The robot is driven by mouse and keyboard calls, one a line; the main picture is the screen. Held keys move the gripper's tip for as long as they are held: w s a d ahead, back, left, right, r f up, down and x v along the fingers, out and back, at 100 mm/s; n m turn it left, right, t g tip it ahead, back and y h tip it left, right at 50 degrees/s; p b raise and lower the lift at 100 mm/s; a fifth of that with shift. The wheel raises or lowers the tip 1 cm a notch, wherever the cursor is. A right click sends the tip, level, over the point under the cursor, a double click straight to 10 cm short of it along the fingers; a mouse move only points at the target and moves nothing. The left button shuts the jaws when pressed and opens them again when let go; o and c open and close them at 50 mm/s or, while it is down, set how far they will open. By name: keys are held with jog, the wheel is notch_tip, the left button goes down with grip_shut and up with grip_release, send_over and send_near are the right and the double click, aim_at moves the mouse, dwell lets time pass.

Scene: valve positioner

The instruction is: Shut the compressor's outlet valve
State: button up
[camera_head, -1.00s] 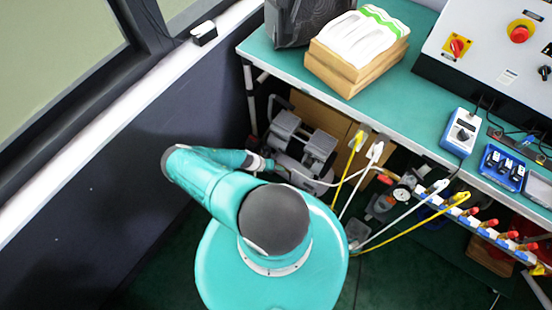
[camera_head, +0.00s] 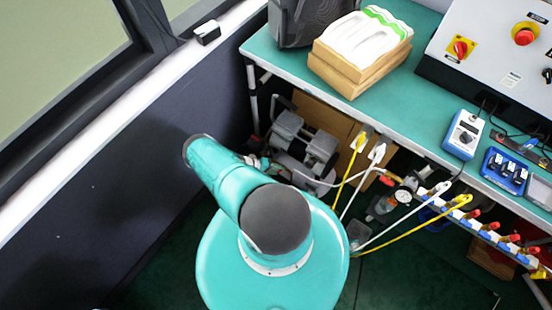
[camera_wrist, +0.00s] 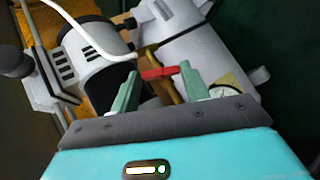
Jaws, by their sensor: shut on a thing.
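The compressor (camera_head: 305,140) stands on the floor under the bench, with a grey motor part and a tank. In the wrist view its ribbed motor (camera_wrist: 92,62) is at the left and its pale grey tank (camera_wrist: 205,48) at the upper right. The outlet valve's red lever (camera_wrist: 158,73) lies crosswise near brass fittings between them. My gripper (camera_wrist: 159,71) has its two green fingers on either side of the red lever and is shut on it. In the head view my arm largely hides the gripper, and the lever cannot be made out.
A white hose (camera_wrist: 85,35) curves past the motor close to the gripper. The green bench (camera_head: 285,65) overhangs the compressor. Yellow and white hoses hang at its right, near a gauge (camera_head: 402,195). The dark wall (camera_head: 110,150) is at the left.

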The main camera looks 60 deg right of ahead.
jog(key=shift+a, duration=0.15)
jog(key=o, duration=1)
jog(key=shift+w, duration=0.1)
jog(key=v, duration=1.3)
jog(key=shift+w+a+r, duration=0.1)
jog(key=shift+w+r, duration=0.05)
jog(key=shift+w, duration=0.05)
